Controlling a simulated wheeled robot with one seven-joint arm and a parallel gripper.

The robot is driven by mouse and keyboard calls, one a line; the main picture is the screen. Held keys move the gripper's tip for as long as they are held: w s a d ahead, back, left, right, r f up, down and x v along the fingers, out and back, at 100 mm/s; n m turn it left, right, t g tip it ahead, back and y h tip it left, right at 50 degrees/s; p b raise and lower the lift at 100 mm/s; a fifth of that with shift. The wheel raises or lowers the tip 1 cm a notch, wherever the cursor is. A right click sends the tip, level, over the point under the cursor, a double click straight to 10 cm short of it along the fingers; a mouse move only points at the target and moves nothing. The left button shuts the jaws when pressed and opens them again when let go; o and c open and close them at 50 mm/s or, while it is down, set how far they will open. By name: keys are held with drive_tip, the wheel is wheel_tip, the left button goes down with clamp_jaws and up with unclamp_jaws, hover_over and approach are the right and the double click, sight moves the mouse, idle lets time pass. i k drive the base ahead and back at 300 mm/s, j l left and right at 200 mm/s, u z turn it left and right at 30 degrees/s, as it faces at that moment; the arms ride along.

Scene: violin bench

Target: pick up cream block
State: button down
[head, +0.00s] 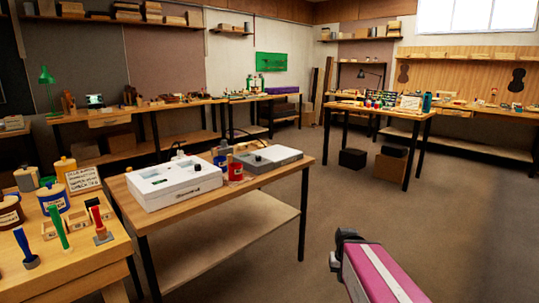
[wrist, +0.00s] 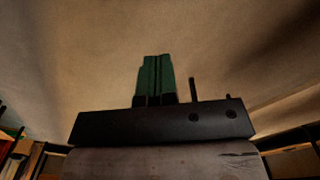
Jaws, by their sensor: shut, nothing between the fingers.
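My gripper (wrist: 156,78) shows in the wrist view as two dark green fingers pressed together, with nothing between them. In the head view my arm reaches in from the bottom right, and its dark end is over the open floor, away from the tables. I cannot make out a cream block for certain. Small pale wooden blocks (head: 75,220) stand on the near left table (head: 85,262), among tools and jars, but they are too small to tell apart. No block shows near my gripper in the wrist view.
A middle table (head: 270,178) holds a white case (head: 175,183), a grey case (head: 268,158) and small jars. Red, green and blue-handled tools stand upright on the near left table. Another table (head: 385,112) stands at the back right. The floor (head: 325,205) between is clear.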

sight(241, 147)
drive_tip(key=i+l+z, duration=0.2)
drive_tip(key=i+z, duration=0.95)
drive_tip(key=i+u, duration=0.2)
drive_tip(key=i, duration=0.4)
drive_tip(key=i+l+u, duration=0.15)
drive_tip(key=i, duration=0.45)
drive_tip(key=i+l+u, duration=0.2)
drive_tip(key=i, duration=0.4)
drive_tip(key=i+u, duration=0.35)
drive_tip(key=u, duration=0.15)
drive_tip(key=i+u, duration=0.35)
drive_tip(key=u, duration=0.15)
drive_tip(key=i+l+u, duration=0.25)
drive_tip(key=u, duration=0.25)
drive_tip(key=i+l+u, duration=0.3)
drive_tip(key=u, duration=0.15)
